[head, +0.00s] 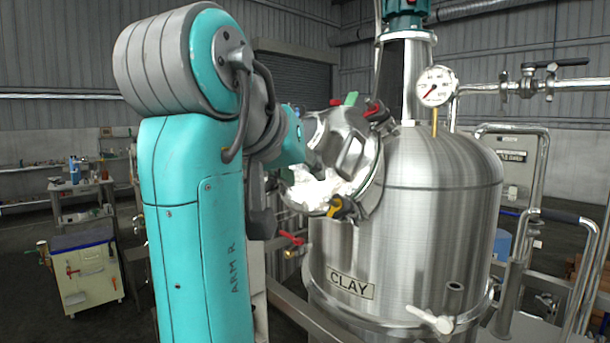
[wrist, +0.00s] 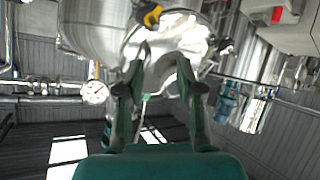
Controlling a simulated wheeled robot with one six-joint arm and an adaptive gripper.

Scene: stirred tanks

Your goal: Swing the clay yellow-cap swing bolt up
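The clay tank (head: 345,250) is a steel vessel with a CLAY label (head: 352,284). Its round hatch (head: 352,150) faces left on the upper side. The yellow-cap swing bolt (head: 334,210) sits at the hatch's lower rim and appears to hang down. It also shows at the top of the wrist view (wrist: 151,15), beyond my fingertips. My gripper (wrist: 163,56) is open, with its two fingers apart and nothing seen between them. The bright hatch face lies behind the fingers. In the head view my arm hides much of the gripper.
A green cap (head: 351,98) and a red cap (head: 376,110) are on the hatch's upper rim. A gauge (head: 436,86) and pipes stand at the tank's top right. A red-handled valve (head: 292,238) is below left of the hatch. A cart (head: 88,270) stands far left.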

